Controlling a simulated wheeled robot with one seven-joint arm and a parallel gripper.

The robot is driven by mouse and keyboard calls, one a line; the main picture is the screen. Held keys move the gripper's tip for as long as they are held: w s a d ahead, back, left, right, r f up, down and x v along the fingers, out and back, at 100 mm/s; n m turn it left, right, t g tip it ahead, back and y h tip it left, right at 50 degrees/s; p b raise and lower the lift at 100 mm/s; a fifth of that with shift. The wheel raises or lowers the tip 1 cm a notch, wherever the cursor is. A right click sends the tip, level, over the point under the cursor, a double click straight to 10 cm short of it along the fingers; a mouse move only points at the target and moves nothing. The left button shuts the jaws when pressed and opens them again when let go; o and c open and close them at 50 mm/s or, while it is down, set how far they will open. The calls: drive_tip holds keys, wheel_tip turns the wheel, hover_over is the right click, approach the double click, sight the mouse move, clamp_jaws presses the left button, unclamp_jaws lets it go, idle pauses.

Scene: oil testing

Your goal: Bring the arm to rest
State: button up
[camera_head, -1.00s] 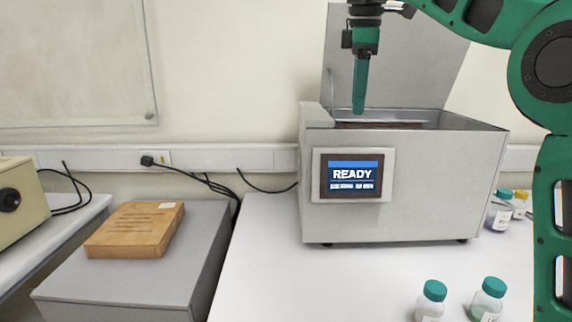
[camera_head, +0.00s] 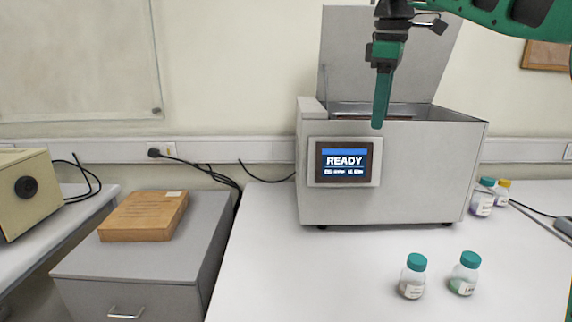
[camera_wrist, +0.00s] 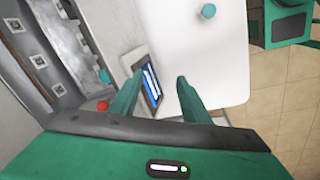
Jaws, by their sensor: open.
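My gripper (camera_head: 379,122) hangs pointing down in the head view, in front of the upper front edge of the grey testing machine (camera_head: 425,180). In the wrist view my gripper (camera_wrist: 156,90) shows two green fingers spread apart with nothing between them. The machine's lid (camera_head: 350,55) stands open at the back. My arm reaches in from the upper right.
Two bottles with teal caps (camera_head: 413,276) (camera_head: 465,273) stand on the white table (camera_head: 270,270) in front of the machine. More bottles (camera_head: 482,198) stand at its right. A wooden block (camera_head: 145,216) lies on the grey cabinet (camera_head: 200,225) at left. The table's front left is clear.

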drive_tip(key=s+d+f+m+g, duration=0.1)
drive_tip(key=s+d+f+m, duration=0.9)
drive_tip(key=s+d+f, duration=0.5)
drive_tip(key=s+d+f+m, duration=0.2)
drive_tip(key=s+f+m, duration=0.2)
drive_tip(key=s+f, duration=0.4)
drive_tip(key=s+d+f+m, duration=0.2)
drive_tip(key=s+f+m, duration=0.3)
drive_tip(key=s+f, duration=0.4)
drive_tip(key=s, duration=0.3)
drive_tip(key=shift+s+d+g, duration=0.2)
drive_tip(key=shift+d+g, duration=0.2)
drive_tip(key=shift+w, duration=0.15)
drive_tip(key=shift+w+f, duration=0.25)
drive_tip(key=shift+w, duration=0.25)
drive_tip(key=shift+c, duration=0.4)
